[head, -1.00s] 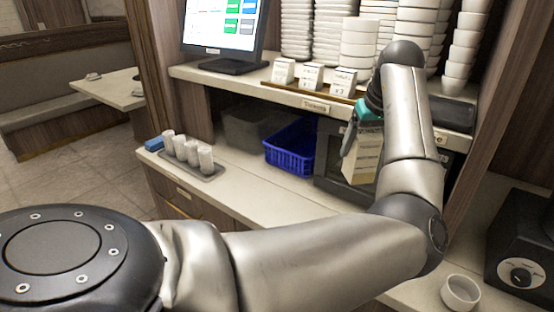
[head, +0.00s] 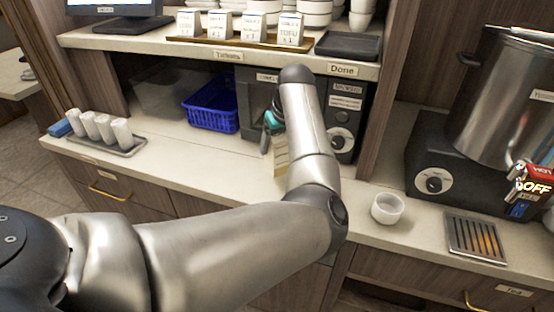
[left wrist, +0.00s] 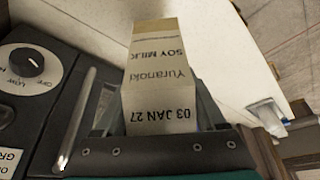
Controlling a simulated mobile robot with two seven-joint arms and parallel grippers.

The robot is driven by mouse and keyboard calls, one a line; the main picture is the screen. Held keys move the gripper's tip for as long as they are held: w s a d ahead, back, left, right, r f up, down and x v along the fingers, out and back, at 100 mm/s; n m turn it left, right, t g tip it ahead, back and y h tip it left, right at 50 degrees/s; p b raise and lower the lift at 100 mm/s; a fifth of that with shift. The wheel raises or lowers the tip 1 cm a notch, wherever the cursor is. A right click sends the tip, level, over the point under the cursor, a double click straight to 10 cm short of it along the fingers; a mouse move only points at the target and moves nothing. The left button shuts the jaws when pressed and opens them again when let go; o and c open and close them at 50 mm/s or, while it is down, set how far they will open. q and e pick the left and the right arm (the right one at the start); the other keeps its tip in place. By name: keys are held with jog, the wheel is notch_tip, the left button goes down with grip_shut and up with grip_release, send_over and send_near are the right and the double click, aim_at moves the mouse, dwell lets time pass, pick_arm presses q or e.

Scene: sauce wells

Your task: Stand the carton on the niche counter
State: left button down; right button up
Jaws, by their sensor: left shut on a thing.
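The carton (head: 281,158) is pale cream with a tan end. In the left wrist view the carton (left wrist: 160,85) shows upside-down print reading "SOY MILK" and "03 JAN 27". My left gripper (left wrist: 157,105) is shut on it, a finger at each side. In the head view the left gripper (head: 267,138) is partly hidden behind my forearm, as is part of the carton. The carton is over the pale niche counter (head: 205,155), in front of the dark microwave. I cannot tell whether it touches the counter. My right gripper is not in view.
A blue basket (head: 211,106) stands left of the microwave (head: 345,118). A tray of rolled white towels (head: 104,128) lies at the counter's left end. A white bowl (head: 387,208) and a burner with a steel pot (head: 505,95) stand right. The shelf (head: 200,48) overhangs the niche.

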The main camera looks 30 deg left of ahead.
aim_at(284, 140)
pick_arm(q)
jog(key=shift+f+b, duration=0.3)
jog(key=shift+f, duration=2.05)
grip_release()
jog(key=shift+f, duration=0.2)
jog(key=p+v, duration=0.2)
jog(key=v, duration=1)
jog(key=shift+r, duration=0.2)
